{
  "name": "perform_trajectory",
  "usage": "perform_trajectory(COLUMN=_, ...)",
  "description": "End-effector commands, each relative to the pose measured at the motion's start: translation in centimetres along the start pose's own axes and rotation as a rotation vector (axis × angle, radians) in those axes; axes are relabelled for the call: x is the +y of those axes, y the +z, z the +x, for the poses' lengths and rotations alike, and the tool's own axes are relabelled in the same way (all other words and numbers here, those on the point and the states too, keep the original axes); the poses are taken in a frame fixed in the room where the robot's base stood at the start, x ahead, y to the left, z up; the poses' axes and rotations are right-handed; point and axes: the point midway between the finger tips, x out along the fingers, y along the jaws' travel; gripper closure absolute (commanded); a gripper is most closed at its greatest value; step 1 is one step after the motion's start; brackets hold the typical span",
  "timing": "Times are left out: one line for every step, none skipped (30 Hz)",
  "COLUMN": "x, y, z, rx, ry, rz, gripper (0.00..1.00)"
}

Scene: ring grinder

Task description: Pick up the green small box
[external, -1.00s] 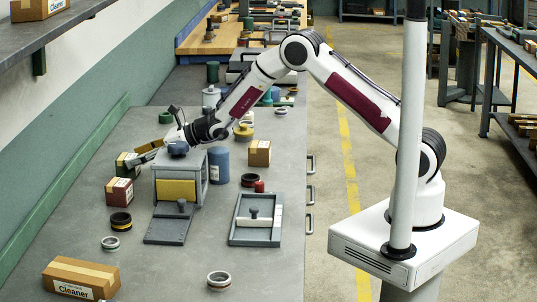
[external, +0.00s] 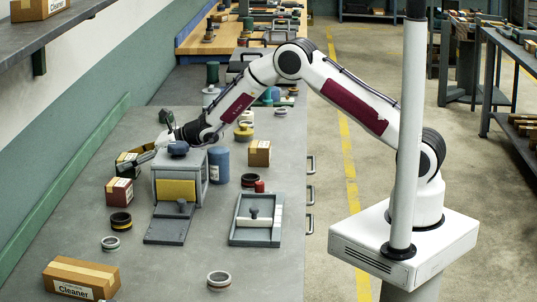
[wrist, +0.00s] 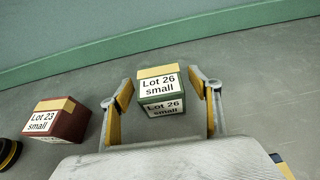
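The green small box (wrist: 162,108) is labelled "Lot 26 small" and has a tan band on top. In the wrist view it stands between the two open fingers of my gripper (wrist: 162,100), with visible gaps on both sides. In the external view the green box (external: 125,160) is at the back left of the bench, partly hidden by my gripper (external: 138,157). My gripper reaches down to it from behind the grey stand. It holds nothing.
A red small box (wrist: 55,120) labelled "Lot 23 small" stands just left of the green box in the wrist view. The grey stand (external: 164,187) with a blue knob is close on the right. A green rail (wrist: 180,40) runs along the wall behind.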

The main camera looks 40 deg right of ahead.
Motion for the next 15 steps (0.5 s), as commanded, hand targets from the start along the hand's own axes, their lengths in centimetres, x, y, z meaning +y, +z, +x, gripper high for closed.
perform_trajectory(x=0.0, y=0.01, z=-0.01, rx=0.0, ry=0.0, rz=0.0, gripper=0.51)
perform_trajectory(x=0.0, y=0.01, z=-0.01, rx=0.0, ry=0.0, rz=0.0, gripper=0.58)
perform_trajectory(x=0.0, y=0.01, z=-0.01, rx=0.0, ry=0.0, rz=0.0, gripper=0.69)
perform_trajectory(x=0.0, y=0.01, z=-0.01, rx=0.0, ry=0.0, rz=0.0, gripper=0.76)
perform_trajectory(x=0.0, y=0.01, z=-0.01, rx=0.0, ry=0.0, rz=0.0, gripper=0.84)
perform_trajectory(x=-0.01, y=0.01, z=-0.01, rx=0.0, ry=0.0, rz=0.0, gripper=0.87)
perform_trajectory(x=-0.01, y=0.01, z=-0.01, rx=0.0, ry=0.0, rz=0.0, gripper=0.87)
perform_trajectory(x=-0.01, y=0.16, z=-0.02, rx=-0.003, ry=0.0, rz=0.0, gripper=0.87)
perform_trajectory(x=-0.01, y=0.16, z=-0.02, rx=-0.003, ry=0.0, rz=0.0, gripper=0.87)
perform_trajectory(x=-0.02, y=0.15, z=-0.02, rx=-0.003, ry=0.0, rz=0.0, gripper=0.87)
perform_trajectory(x=-0.02, y=0.15, z=-0.02, rx=-0.003, ry=0.0, rz=0.0, gripper=0.87)
perform_trajectory(x=-0.02, y=0.15, z=-0.02, rx=-0.003, ry=0.0, rz=0.0, gripper=0.87)
perform_trajectory(x=-0.02, y=0.16, z=-0.02, rx=-0.003, ry=0.0, rz=0.0, gripper=0.87)
perform_trajectory(x=-0.02, y=0.18, z=-0.03, rx=-0.003, ry=0.0, rz=0.0, gripper=0.87)
perform_trajectory(x=-0.02, y=0.24, z=-0.05, rx=-0.003, ry=0.0, rz=-0.001, gripper=0.87)
